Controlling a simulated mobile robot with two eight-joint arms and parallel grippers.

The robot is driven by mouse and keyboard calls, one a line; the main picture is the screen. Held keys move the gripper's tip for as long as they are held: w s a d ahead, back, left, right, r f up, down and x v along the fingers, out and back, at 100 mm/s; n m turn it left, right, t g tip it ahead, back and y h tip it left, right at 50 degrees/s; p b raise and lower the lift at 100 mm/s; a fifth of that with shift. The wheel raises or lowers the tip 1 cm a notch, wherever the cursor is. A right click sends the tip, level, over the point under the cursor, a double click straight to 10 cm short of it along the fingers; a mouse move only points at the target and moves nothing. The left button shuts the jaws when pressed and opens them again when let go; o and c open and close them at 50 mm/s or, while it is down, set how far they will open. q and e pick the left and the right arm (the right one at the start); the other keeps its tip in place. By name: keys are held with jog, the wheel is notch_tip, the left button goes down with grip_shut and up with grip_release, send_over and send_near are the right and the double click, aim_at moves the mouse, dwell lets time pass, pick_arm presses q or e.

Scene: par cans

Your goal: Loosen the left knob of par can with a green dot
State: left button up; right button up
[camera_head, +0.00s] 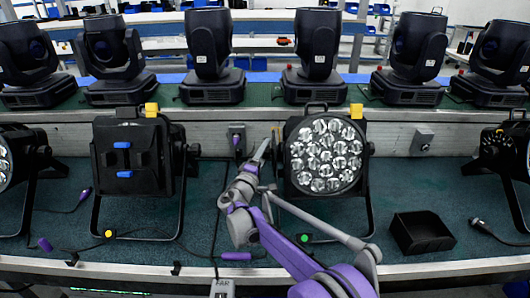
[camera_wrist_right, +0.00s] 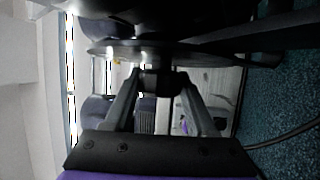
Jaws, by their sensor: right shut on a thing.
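The par can (camera_head: 325,155) with the green dot (camera_head: 304,238) on its stand's foot stands right of centre, its round lens cluster facing me. My right gripper (camera_head: 266,152) reaches up to the left side of this can. In the right wrist view its two fingers (camera_wrist_right: 160,90) are shut on a small dark knob (camera_wrist_right: 158,80) below the can's dark bracket. The knob itself is hard to make out in the head view, behind the fingers. My left gripper is not in view.
Another par can (camera_head: 137,158) with a yellow dot (camera_head: 108,234) stands to the left, its back with blue connectors towards me. Several moving-head lights (camera_head: 315,55) line the shelf behind. Cables lie on the green surface.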

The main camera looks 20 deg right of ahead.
jog(key=shift+r+n+g+y+p, duration=0.15)
jog(key=shift+n+g+y+p, duration=0.2)
jog(key=shift+p, duration=0.3)
jog(key=n+g+y+p, duration=0.2)
jog(key=g+p, duration=0.2)
jog(key=shift+r+y, duration=0.1)
jog(key=shift+y, duration=0.25)
jog(key=n+g+y+p, duration=0.1)
jog(key=g+p, duration=0.2)
jog(key=p, duration=0.2)
jog(key=n+g+y+p, duration=0.1)
jog(key=g+y+p, duration=0.1)
jog(key=g+p, duration=0.2)
jog(key=shift+g+p, duration=0.25)
jog(key=shift+p, duration=0.65)
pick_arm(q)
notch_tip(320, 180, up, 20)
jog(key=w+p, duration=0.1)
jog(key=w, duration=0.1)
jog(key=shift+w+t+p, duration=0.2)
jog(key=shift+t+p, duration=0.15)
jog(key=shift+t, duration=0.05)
pick_arm(e)
jog(key=shift+f+n+g, duration=0.25)
jog(key=shift+n+g, duration=0.1)
jog(key=shift+g, duration=0.15)
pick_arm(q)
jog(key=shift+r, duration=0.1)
